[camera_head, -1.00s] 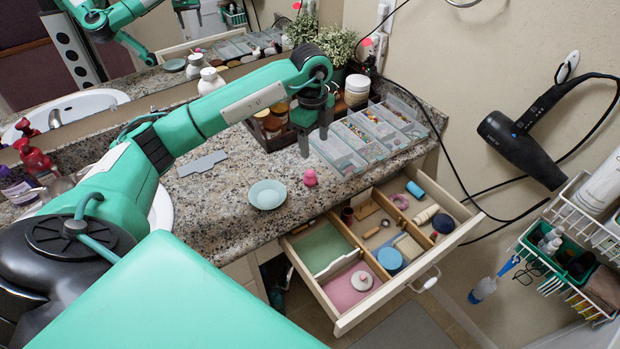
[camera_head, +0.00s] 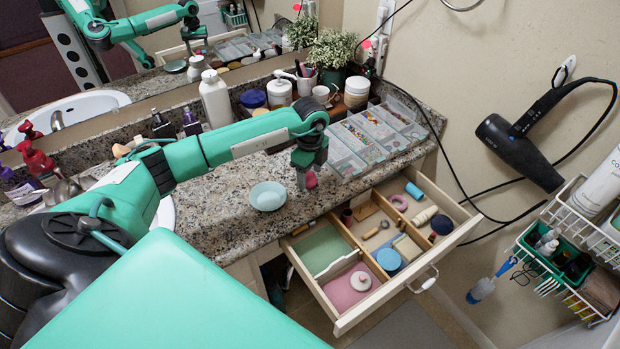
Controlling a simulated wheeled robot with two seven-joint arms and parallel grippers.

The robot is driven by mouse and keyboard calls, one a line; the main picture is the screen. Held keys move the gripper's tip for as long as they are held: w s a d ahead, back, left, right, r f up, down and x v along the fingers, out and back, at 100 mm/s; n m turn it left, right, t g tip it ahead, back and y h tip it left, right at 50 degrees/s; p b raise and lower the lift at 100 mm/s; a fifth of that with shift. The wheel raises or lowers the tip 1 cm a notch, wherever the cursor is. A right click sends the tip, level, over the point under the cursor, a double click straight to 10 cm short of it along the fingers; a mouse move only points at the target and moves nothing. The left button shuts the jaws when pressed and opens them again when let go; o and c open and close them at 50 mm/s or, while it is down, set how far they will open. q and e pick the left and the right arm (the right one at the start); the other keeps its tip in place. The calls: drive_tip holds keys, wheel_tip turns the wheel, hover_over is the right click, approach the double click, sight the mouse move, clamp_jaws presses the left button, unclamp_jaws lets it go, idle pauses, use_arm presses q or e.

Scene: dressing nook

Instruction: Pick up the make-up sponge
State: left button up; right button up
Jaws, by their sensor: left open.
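The make-up sponge (camera_head: 311,181) is small and pink and stands on the granite counter, right of the pale green bowl (camera_head: 268,188). My left gripper (camera_head: 306,180) is lowered over it from above, with the fingers pointing down. The jaws are open, and the fingers partly cover the sponge. I cannot tell whether they touch it. My right gripper is not in view.
Clear compartment boxes (camera_head: 362,142) stand just right of my left gripper. An open drawer (camera_head: 451,240) with sorted small items juts out below the counter edge. Bottles and jars line the back, with a tall white bottle (camera_head: 215,100).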

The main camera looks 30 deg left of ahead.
use_arm(q)
drive_tip(key=shift+f, duration=0.65)
drive_tip(key=c, duration=1)
drive_tip(key=shift+c, duration=0.2)
drive_tip(key=shift+r, duration=0.15)
